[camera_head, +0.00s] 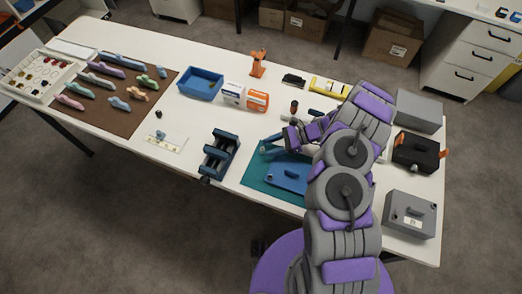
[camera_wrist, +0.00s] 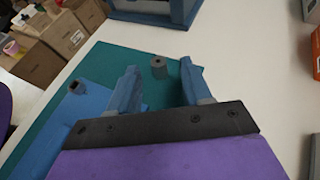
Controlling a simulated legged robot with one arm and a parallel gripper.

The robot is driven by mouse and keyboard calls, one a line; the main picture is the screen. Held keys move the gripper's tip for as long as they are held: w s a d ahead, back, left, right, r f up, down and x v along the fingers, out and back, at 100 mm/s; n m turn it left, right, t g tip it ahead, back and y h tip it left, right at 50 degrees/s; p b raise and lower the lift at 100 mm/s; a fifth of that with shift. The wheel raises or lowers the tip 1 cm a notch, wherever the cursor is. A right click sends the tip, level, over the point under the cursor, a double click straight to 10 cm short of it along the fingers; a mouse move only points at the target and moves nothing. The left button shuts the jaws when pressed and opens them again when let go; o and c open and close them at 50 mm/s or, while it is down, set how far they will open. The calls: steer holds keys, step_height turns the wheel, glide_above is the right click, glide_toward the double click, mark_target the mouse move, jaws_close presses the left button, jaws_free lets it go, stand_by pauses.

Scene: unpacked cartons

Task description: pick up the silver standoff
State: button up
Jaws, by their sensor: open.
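The silver standoff (camera_wrist: 158,67) is a short grey cylinder with a dark hole in its top. It stands upright on the teal mat (camera_wrist: 112,62) in the wrist view. My gripper (camera_wrist: 160,72) is open, with one blue finger on each side of the standoff in the picture. The standoff looks a little beyond the fingertips; I cannot tell the height gap. In the head view my gripper (camera_head: 268,146) reaches over the mat's back left part, and the standoff cannot be made out there.
A blue plate (camera_head: 287,177) with a raised handle lies on the mat; its corner post (camera_wrist: 78,99) is left of my fingers in the wrist view.

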steer(key=shift+x, duration=1.15)
steer(key=shift+d, duration=0.2)
steer(key=shift+c, duration=0.8)
steer(key=shift+a, duration=0.25)
steer(key=c, duration=0.6)
steer(key=shift+d, duration=0.1)
jaws_close()
